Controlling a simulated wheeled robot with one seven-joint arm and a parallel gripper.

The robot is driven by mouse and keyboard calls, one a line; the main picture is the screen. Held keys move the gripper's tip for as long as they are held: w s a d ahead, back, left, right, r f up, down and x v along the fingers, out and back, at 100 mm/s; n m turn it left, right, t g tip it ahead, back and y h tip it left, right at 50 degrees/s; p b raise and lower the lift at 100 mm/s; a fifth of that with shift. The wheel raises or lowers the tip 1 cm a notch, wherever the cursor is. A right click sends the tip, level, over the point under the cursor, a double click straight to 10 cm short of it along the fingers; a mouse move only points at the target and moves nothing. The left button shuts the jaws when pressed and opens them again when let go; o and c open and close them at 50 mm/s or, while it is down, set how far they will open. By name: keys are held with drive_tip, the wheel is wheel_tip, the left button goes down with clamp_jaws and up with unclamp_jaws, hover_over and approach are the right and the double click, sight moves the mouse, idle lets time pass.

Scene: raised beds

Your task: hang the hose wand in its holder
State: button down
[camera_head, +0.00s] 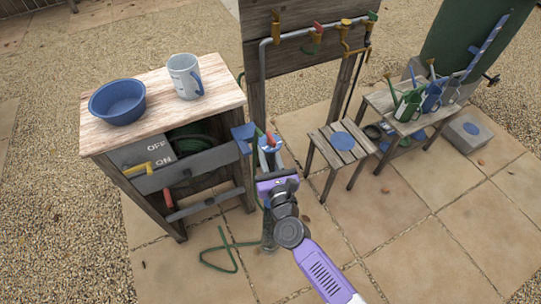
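My gripper (269,146) is in front of the right side of the wooden cabinet, close to a blue bracket (243,134) on the cabinet's edge that looks like the holder. A slim piece with red and dark green parts, possibly the hose wand (270,139), shows at my fingertips. I cannot tell whether the fingers grip it or only stand around it. A green hose (222,249) lies in a loop on the paving below and runs toward the area under my gripper. My wrist and arm hide much of what is below the fingers.
The cabinet top (150,97) bears a blue bowl (118,101) and a grey-white jug (185,77). Pipework with taps (318,31) stands behind a slatted stool (341,143). Watering cans (408,105) stand on a bench at right. Paving at front right is clear.

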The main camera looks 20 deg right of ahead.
drive_tip(key=shift+w+f+b, duration=0.15)
drive_tip(key=shift+w+b, duration=0.7)
drive_tip(key=shift+w, duration=1.5)
drive_tip(key=shift+w+f+b, duration=0.2)
drive_tip(key=shift+w+b, duration=0.7)
drive_tip(key=shift+w, duration=1.45)
drive_tip(key=shift+w+f+b, duration=0.15)
drive_tip(key=shift+w+b, duration=0.7)
drive_tip(key=shift+w, duration=1.5)
drive_tip(key=shift+f+b, duration=0.8)
drive_tip(key=shift+b, duration=0.2)
drive_tip(key=c, duration=1.1)
unclamp_jaws()
drive_tip(key=shift+f, duration=0.1)
